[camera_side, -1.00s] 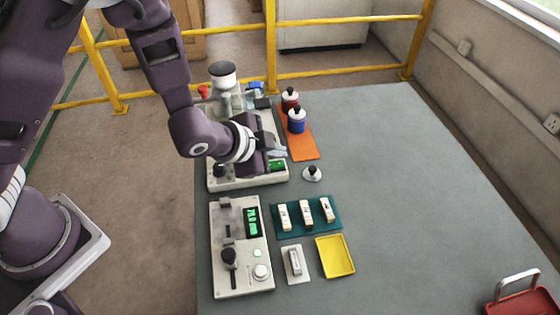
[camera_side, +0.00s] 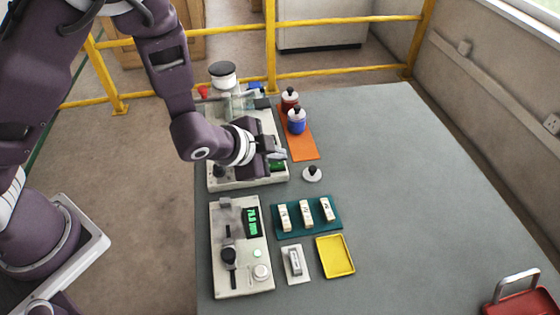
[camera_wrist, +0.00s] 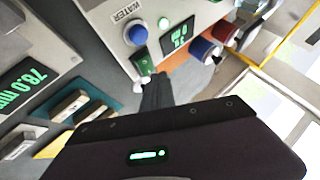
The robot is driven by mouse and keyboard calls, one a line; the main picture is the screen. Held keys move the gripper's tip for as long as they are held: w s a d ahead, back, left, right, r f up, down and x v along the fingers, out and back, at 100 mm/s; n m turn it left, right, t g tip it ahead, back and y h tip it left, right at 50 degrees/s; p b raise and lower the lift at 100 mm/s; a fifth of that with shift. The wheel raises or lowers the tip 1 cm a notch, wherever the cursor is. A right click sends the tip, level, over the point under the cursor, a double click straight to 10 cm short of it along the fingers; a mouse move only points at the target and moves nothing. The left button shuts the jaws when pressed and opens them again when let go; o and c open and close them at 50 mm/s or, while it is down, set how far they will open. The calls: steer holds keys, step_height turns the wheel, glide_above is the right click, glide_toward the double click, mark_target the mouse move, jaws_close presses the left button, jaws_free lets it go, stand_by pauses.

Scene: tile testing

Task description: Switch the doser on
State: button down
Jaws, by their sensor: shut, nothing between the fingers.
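The doser (camera_side: 222,184) is the pale machine at the far left of the table, with a clear vessel (camera_side: 238,104) on top. In the wrist view its panel shows a WATER label (camera_wrist: 126,13), a blue knob (camera_wrist: 137,34), a display (camera_wrist: 178,37) with green characters and a green rocker switch (camera_wrist: 145,66). The switch also shows in the side view (camera_side: 278,166). My gripper (camera_side: 279,154) is shut and empty, its tips close by the switch. In the wrist view the fingers (camera_wrist: 154,88) reach up to just beside it; I cannot tell whether they touch.
A gauge machine (camera_side: 222,275) with a lit display stands nearer. Beside it are a teal tray (camera_side: 322,229) with tiles, a yellow tray (camera_side: 335,257) and a small plate (camera_side: 296,276). Red and blue jars stand on an orange mat (camera_side: 303,150). The table's right side is mostly clear.

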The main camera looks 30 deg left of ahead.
mark_target(277, 165)
steer(key=shift+f, duration=0.25)
stand_by(0.6)
steer(key=shift+r, duration=0.7)
steer(key=shift+r, duration=2.5)
